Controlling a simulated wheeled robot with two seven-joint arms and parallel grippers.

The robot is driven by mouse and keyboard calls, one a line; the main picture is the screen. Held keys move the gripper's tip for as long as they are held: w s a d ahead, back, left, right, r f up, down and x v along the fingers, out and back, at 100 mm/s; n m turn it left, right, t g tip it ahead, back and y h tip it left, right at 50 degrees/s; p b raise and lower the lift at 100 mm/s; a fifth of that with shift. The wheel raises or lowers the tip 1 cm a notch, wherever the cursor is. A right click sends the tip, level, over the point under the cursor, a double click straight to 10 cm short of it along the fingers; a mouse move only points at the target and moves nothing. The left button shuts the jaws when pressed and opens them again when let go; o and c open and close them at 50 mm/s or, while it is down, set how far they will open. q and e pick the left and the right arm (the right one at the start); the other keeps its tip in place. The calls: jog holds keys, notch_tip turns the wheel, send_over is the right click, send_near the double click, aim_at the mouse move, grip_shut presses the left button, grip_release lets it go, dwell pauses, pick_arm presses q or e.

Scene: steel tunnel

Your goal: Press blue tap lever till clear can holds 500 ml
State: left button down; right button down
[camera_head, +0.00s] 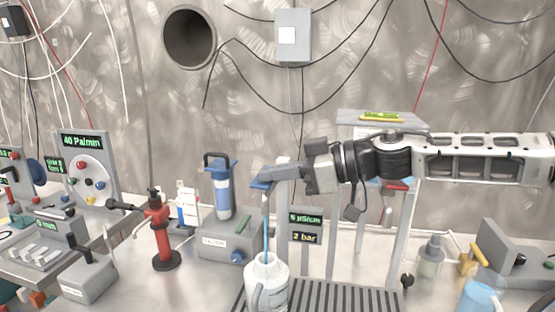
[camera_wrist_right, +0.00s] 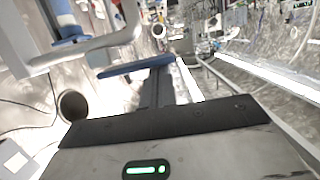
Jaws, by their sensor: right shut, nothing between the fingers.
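The blue tap lever (camera_head: 261,184) is at the centre of the head view, at the tip of my right gripper (camera_head: 278,176). The gripper is shut and its fingertips are at the lever, seemingly touching it. The lever also shows in the right wrist view (camera_wrist_right: 135,68), beside the fingers. A thin blue stream of water (camera_head: 267,232) runs down from the tap into the mouth of the can (camera_head: 265,288). The can looks whitish and stands upright on the slatted grate; its level cannot be read. My left gripper is not in view.
A small display (camera_head: 305,226) reads 5 µS/cm and 2 bar. The slatted grate (camera_head: 340,298) extends right of the can. A blue filter cylinder (camera_head: 222,190) and a red stand (camera_head: 160,232) are to the left. A bottle (camera_head: 430,257) and a blue jug (camera_head: 480,298) are at right.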

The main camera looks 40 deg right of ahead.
jog(key=s+a+r+b, duration=0.1)
jog(key=s+a+r, duration=0.6)
jog(key=s+r, duration=0.4)
notch_tip(320, 180, up, 2)
jog(key=shift+s+a, duration=0.35)
jog(key=shift+a, duration=0.05)
dwell(1.2)
